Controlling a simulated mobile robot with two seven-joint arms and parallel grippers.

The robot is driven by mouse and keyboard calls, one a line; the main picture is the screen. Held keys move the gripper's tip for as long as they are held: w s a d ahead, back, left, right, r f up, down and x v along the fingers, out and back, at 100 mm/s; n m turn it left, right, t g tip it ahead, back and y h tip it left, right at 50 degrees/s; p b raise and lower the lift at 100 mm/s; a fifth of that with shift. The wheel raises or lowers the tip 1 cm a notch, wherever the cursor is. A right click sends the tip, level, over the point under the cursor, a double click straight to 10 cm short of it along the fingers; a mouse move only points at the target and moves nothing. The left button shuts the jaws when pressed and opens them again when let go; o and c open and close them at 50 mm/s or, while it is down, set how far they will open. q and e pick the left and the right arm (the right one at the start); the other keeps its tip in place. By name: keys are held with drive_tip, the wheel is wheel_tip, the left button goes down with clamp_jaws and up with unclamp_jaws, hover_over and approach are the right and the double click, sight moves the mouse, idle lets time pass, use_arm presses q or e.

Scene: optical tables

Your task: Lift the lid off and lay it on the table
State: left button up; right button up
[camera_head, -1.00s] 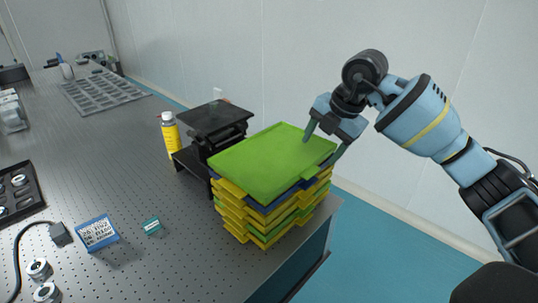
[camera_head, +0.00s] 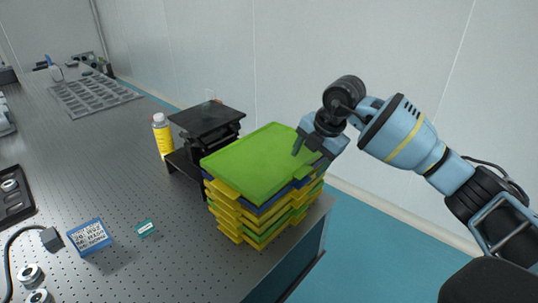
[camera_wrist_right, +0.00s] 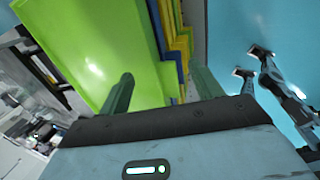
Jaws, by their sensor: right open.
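The lid (camera_head: 255,162) is a flat, bright green plate on top of a stack of yellow, blue and green trays (camera_head: 262,222). My right gripper (camera_head: 308,159) is open at the lid's right edge. One finger is over the lid's top face; the other is out past the edge, low by the side of the stack, and partly hidden in the head view. In the right wrist view the lid (camera_wrist_right: 92,50) fills the upper left, and its edge runs between the two fingers (camera_wrist_right: 162,90). I cannot tell whether either finger touches it. My left gripper is not in view.
The perforated table (camera_head: 150,190) ends just right of the stack. A black lab jack (camera_head: 208,120) and a yellow bottle (camera_head: 163,136) stand behind the stack. A blue box (camera_head: 89,236) and a small teal box (camera_head: 145,228) lie to the left, with bare tabletop around them.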

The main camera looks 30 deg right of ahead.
drive_tip(key=shift+w+a+f, duration=0.15)
drive_tip(key=shift+w+f, duration=0.05)
drive_tip(key=shift+f, duration=0.4)
drive_tip(key=shift+s, duration=0.1)
clamp_jaws()
